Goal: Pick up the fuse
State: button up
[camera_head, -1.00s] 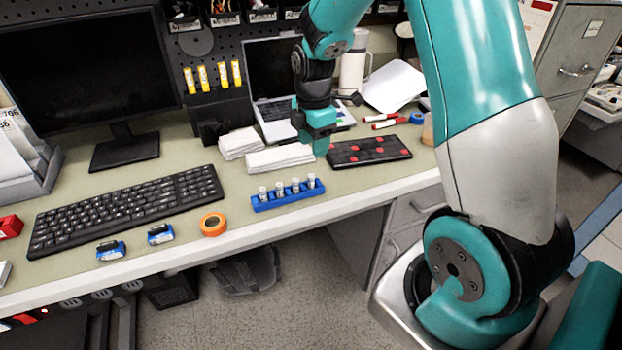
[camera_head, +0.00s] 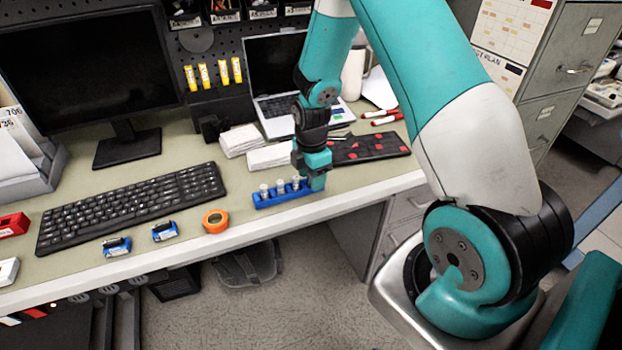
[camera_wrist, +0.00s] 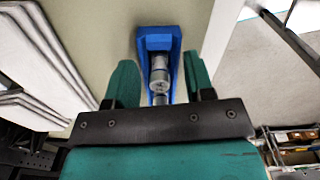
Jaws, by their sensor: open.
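A blue rack (camera_head: 283,200) near the table's front edge holds several small upright silver-white fuses (camera_head: 280,187). My gripper (camera_head: 317,184) is over the rack's right end and hides the fuse there in the head view. In the wrist view my two teal fingers (camera_wrist: 158,65) are apart, one on each side of the blue rack (camera_wrist: 153,39). A fuse (camera_wrist: 160,76) with a round grey top lies between them, with gaps to both fingers. A second fuse shows partly below it, cut off by my gripper's body.
Folded white cloths (camera_head: 268,156) and a black tray with red pieces (camera_head: 365,150) lie behind the rack. An orange tape roll (camera_head: 216,221), two blue items (camera_head: 117,246) and a keyboard (camera_head: 135,208) are to the left.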

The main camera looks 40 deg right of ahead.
grip_shut()
jog(key=shift+r, duration=0.1)
notch_tip(320, 180, up, 20)
jog(key=b, duration=0.2)
